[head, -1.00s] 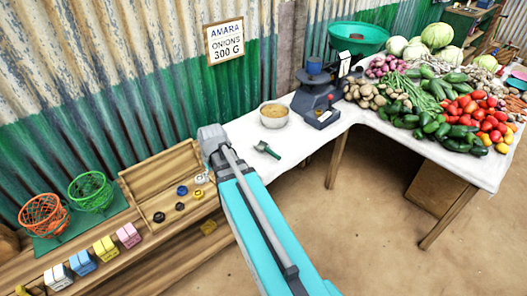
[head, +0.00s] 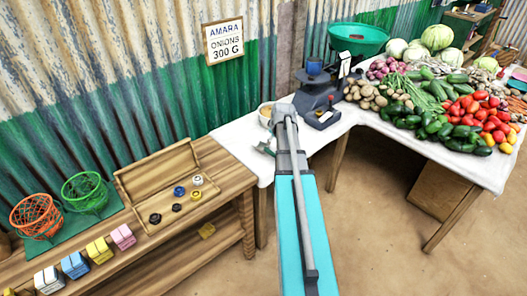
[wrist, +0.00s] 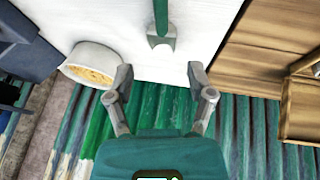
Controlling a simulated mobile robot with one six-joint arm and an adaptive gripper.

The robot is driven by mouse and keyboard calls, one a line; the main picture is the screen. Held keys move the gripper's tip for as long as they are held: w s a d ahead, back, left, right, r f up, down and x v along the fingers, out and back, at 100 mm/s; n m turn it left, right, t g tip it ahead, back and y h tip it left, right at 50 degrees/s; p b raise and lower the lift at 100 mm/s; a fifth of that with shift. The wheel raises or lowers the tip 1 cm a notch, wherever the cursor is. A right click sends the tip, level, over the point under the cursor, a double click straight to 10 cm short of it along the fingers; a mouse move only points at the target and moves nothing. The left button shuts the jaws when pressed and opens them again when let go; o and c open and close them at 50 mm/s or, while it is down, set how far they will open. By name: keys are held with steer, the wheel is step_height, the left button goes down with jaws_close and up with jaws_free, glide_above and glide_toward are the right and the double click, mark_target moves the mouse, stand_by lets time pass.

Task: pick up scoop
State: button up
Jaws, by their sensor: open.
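The scoop (wrist: 161,38) lies on the white tabletop, with a dark green handle and a grey head. In the wrist view its head is close ahead of my gripper (wrist: 161,76), roughly centred between the fingers and apart from them. The handle runs out of the top of the picture. My gripper is open and empty, with its fingers spread wide. In the head view the scoop (head: 264,149) is partly hidden at the left side of my arm, and my gripper's fingers cannot be made out.
A pale bowl (wrist: 70,73) of light-coloured contents stands left of the scoop in the wrist view. A wooden box (head: 158,192) and wire baskets (head: 84,190) are left. Vegetables crowd the right table.

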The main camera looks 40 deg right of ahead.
mark_target(270, 151)
steer(key=shift+d, duration=0.1)
stand_by(0.3)
steer(key=b+x, duration=0.7)
steer(key=x, duration=0.1)
steer(key=shift+w+f+b, duration=0.1)
steer(key=shift+f+b, duration=0.15)
steer(key=shift+b, duration=0.1)
steer(key=shift+f, duration=0.15)
stand_by(0.5)
steer(key=shift+b+x, duration=2.4)
steer(key=shift+x, duration=0.1)
steer(key=shift+w, duration=0.1)
steer(key=shift+c, duration=0.2)
jaws_close()
